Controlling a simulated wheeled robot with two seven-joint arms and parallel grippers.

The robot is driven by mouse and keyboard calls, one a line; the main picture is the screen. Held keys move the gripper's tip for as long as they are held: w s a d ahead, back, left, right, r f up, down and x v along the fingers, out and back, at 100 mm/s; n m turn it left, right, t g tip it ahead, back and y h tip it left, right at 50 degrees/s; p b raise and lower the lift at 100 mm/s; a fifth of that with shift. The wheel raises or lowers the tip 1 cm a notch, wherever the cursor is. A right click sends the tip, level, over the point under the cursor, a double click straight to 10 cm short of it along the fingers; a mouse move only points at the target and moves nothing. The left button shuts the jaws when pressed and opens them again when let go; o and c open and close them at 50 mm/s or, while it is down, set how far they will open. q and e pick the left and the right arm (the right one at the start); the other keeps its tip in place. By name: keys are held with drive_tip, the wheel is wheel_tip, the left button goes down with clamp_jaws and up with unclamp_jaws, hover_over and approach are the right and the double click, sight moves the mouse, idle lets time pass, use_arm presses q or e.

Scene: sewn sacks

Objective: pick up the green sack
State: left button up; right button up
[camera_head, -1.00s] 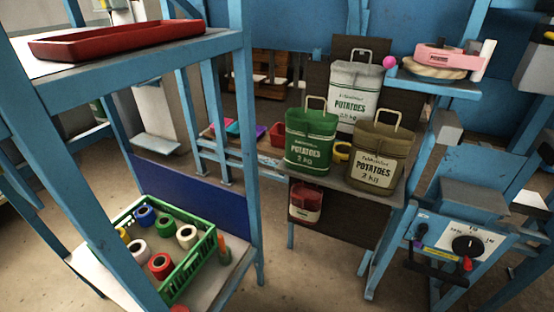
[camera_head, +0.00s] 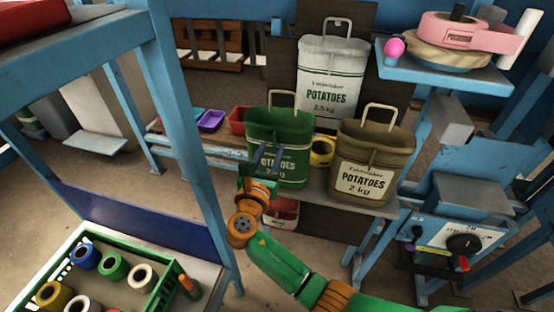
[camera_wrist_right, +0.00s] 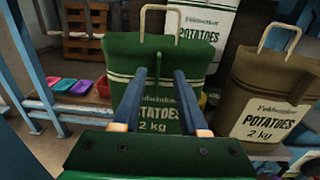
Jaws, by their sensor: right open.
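The green sack (camera_head: 292,130) stands upright on a small shelf table, with a pale loop handle (camera_head: 284,97) on top and "POTATOES 2 kg" on its front. My right gripper (camera_head: 268,158) is open in front of the sack's lower left front. In the right wrist view the green sack (camera_wrist_right: 165,62) is straight ahead, and the two fingers of the right gripper (camera_wrist_right: 160,85) stand apart before its front, overlapping its label. I cannot tell whether the fingers touch the cloth. My left gripper is not in view.
A brown sack (camera_head: 365,150) stands close on the right, a white sack (camera_head: 332,85) behind. A yellow roll (camera_head: 321,152) sits between them. A red bin (camera_head: 240,121) is at left. A blue rack post (camera_head: 190,150) rises left of my arm. A pink tape dispenser (camera_head: 462,30) sits upper right.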

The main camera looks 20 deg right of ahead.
sight(273, 144)
drive_tip(key=w, duration=0.1)
drive_tip(key=w+d, duration=0.1)
drive_tip(key=shift+w+d+f, duration=0.15)
drive_tip(key=shift+w+f, duration=0.25)
drive_tip(key=shift+s+r, duration=0.15)
drive_tip(key=shift+s, duration=0.05)
drive_tip(key=c, duration=0.3)
drive_tip(key=shift+s, duration=0.1)
clamp_jaws()
idle(0.3)
drive_tip(key=shift+r, duration=0.1)
